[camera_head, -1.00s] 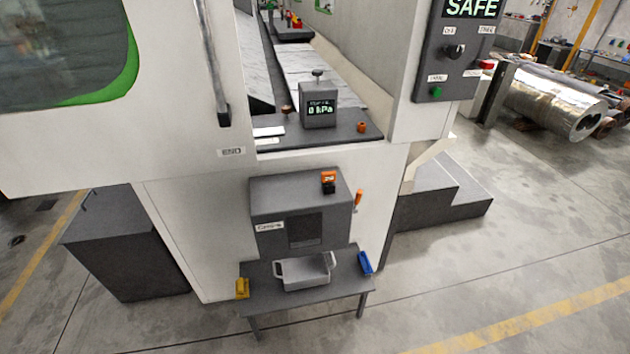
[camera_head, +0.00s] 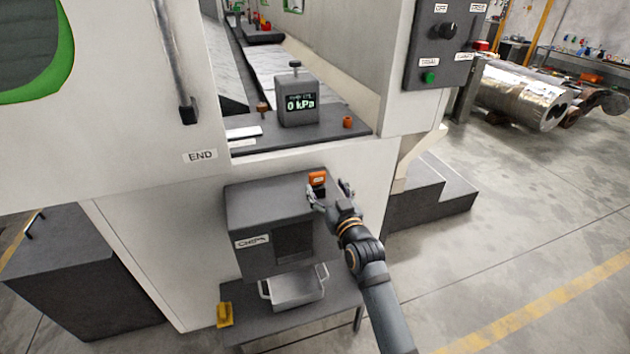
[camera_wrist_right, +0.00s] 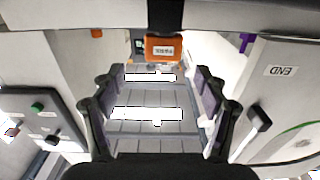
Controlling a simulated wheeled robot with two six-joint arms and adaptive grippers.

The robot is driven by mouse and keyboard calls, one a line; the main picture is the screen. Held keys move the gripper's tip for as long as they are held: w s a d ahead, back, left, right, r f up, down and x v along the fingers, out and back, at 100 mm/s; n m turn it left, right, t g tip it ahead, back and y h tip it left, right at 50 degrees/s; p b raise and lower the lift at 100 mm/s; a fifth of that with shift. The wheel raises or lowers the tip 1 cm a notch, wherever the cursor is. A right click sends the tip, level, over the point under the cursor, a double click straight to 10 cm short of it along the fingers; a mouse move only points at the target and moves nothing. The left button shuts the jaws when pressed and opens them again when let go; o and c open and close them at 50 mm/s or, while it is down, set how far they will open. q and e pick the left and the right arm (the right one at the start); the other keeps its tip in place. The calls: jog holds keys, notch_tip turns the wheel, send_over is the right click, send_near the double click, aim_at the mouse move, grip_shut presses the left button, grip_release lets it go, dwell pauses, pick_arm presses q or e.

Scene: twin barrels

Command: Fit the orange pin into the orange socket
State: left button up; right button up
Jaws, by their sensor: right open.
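An orange block with a label (camera_head: 317,178) sits on top of the grey box marked CHIPS, near its right edge. It also shows in the wrist view (camera_wrist_right: 163,48), beyond my fingers at the top. A small orange cylinder (camera_head: 347,122) stands on the dark ledge above. I cannot tell for sure which of these is the pin or the socket. My right gripper (camera_head: 331,190) is open and empty, fingers spread, at the box's upper right corner close to the orange block. It hides the box's right side. My left gripper is not in view.
The grey CHIPS box (camera_head: 262,215) stands against the white machine. Below are a small table, a grey tray (camera_head: 297,290) and a yellow block (camera_head: 224,314). A gauge reading 0 kPa (camera_head: 298,102) stands on the ledge.

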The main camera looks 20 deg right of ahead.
aim_at(318, 178)
jog(key=w, duration=0.7)
jog(key=shift+a+f, duration=0.35)
jog(key=shift+f, duration=0.05)
jog(key=shift+s, duration=0.15)
jog(key=c, duration=1.2)
jog(key=shift+c, duration=0.4)
jog(key=shift+r+p, duration=0.2)
jog(key=shift+p, duration=0.1)
